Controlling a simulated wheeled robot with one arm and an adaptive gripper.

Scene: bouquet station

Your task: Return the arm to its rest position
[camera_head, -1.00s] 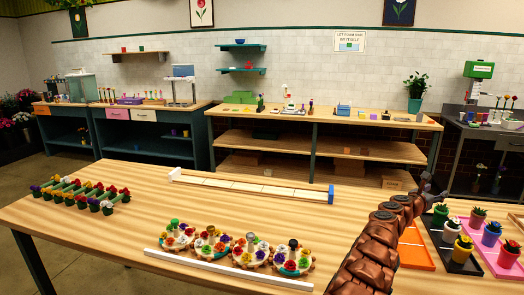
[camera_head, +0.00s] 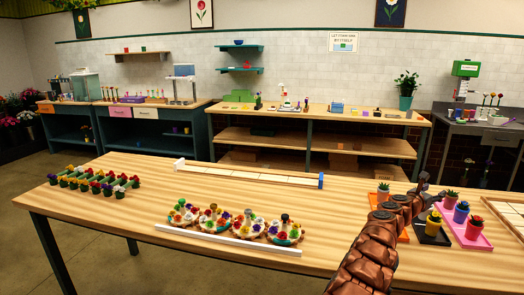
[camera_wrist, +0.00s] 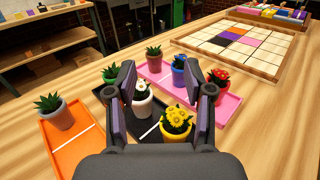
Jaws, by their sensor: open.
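My gripper (camera_wrist: 161,95) is open and empty in the wrist view, its two dark fingers apart above the plant trays. Between and behind the fingers show a white pot with a white flower (camera_wrist: 141,98) and a yellow pot with yellow flowers (camera_wrist: 176,124), on the black tray (camera_wrist: 117,120). In the head view my brown arm (camera_head: 370,255) reaches from the bottom edge up to the trays at the right of the table. The gripper (camera_head: 424,188) is small there, and its fingers are hard to make out.
A tiled grid board (camera_wrist: 238,45) lies beyond. Flower wreaths (camera_head: 236,222) and a white rail (camera_head: 228,240) lie left of my arm. The table's middle (camera_head: 330,205) is bare.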

